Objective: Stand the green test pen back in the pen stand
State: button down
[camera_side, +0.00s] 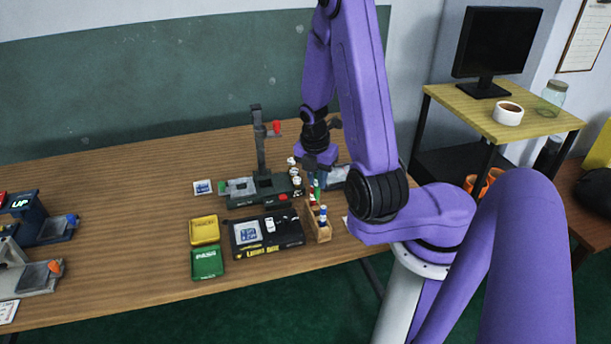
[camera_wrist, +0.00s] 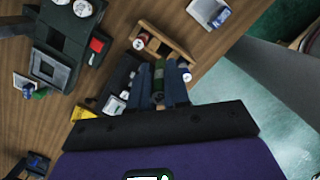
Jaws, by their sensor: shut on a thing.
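The green test pen (camera_side: 317,188) is held roughly upright between the fingers of my gripper (camera_side: 318,180), just over the pen stand. In the wrist view, the pen (camera_wrist: 159,80) shows between the two dark blue fingers of my gripper (camera_wrist: 161,90), which is shut on it. The wooden pen stand (camera_side: 322,235) is a narrow box near the table's right side; its rim (camera_wrist: 172,45) shows in the wrist view. A red-marked pen (camera_side: 312,198) and a blue-marked pen (camera_side: 323,214) stand in it. I cannot tell whether the green pen's lower end is inside the stand.
Left of the stand lies a black light box (camera_side: 268,236), with a yellow tray (camera_side: 205,230) and green tray (camera_side: 207,263) beyond. A dark green device with a post (camera_side: 262,185) and small white-topped canisters (camera_side: 294,170) stand behind.

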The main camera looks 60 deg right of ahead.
aim_at(319, 191)
jog(key=shift+s+f, duration=0.15)
jog(key=shift+s, duration=0.05)
jog(key=shift+d+f, duration=0.1)
jog(key=shift+f, duration=1.25)
jog(key=shift+f, duration=0.55)
jog(key=shift+f, duration=0.3)
jog(key=shift+f, duration=1.1)
dwell(0.4)
jog(key=shift+c, duration=2.3)
grip_release()
jog(key=shift+r, duration=0.1)
